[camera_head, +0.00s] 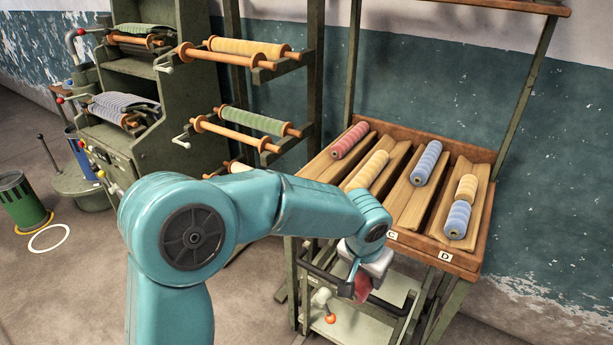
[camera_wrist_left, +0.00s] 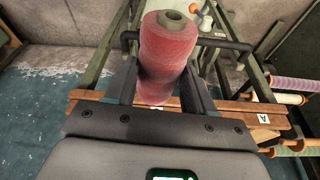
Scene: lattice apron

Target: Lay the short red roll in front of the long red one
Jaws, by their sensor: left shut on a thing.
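The long red roll (camera_head: 350,140) lies at the back of the leftmost trough of the wooden rack (camera_head: 462,262). The front of that trough is partly hidden behind my left arm. My left gripper (camera_head: 364,274) is shut on the short red roll (camera_head: 362,289), in front of and below the rack's front edge. In the wrist view, the short red roll (camera_wrist_left: 168,50) sits between the two dark fingers, with its pale core end showing. My right gripper is in neither view.
A yellow roll (camera_head: 367,170) lies in the second trough, a blue roll (camera_head: 426,163) in the third. The D trough holds a yellow roll (camera_head: 467,188) behind a blue roll (camera_head: 457,219). A dark bar (camera_head: 328,281) and lower shelf (camera_head: 345,322) are close to my gripper.

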